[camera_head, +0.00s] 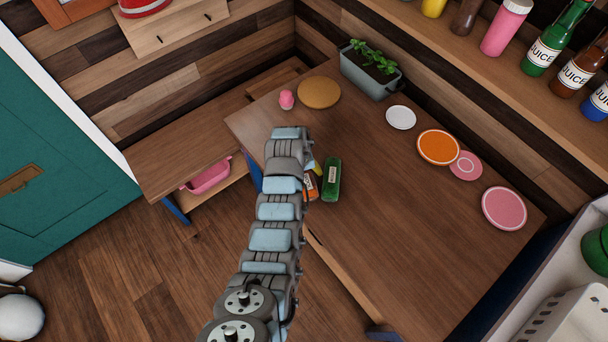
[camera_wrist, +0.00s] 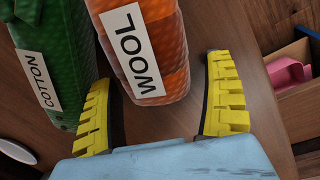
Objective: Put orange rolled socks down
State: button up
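The orange rolled socks (camera_wrist: 160,45), with a white WOOL label, lie between the yellow fingers of my gripper (camera_wrist: 161,70) in the wrist view. A gap shows between the socks and the right finger; the left finger is close to their left edge, and I cannot tell if it touches. My gripper is open. In the head view the orange socks (camera_head: 310,187) show beside my arm at the table's near left edge, partly hidden by it. They appear to be on or just above the wooden table (camera_head: 385,230).
Green rolled socks (camera_head: 332,180), labelled COTTON, lie close beside the orange ones. A round board (camera_head: 318,92), a planter (camera_head: 370,72) and several plates stand farther back. The table's middle is clear. A lower bench holds a pink bin (camera_head: 208,176) at left.

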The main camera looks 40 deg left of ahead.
jog(key=shift+r, duration=0.1)
jog(key=shift+r, duration=0.45)
jog(key=r, duration=0.3)
jog(key=s+r, duration=0.1)
jog(key=r, duration=0.3)
jog(key=r+p, duration=0.1)
jog(key=r, duration=0.3)
jog(key=shift+s+a, duration=0.15)
jog(key=shift+a, duration=0.2)
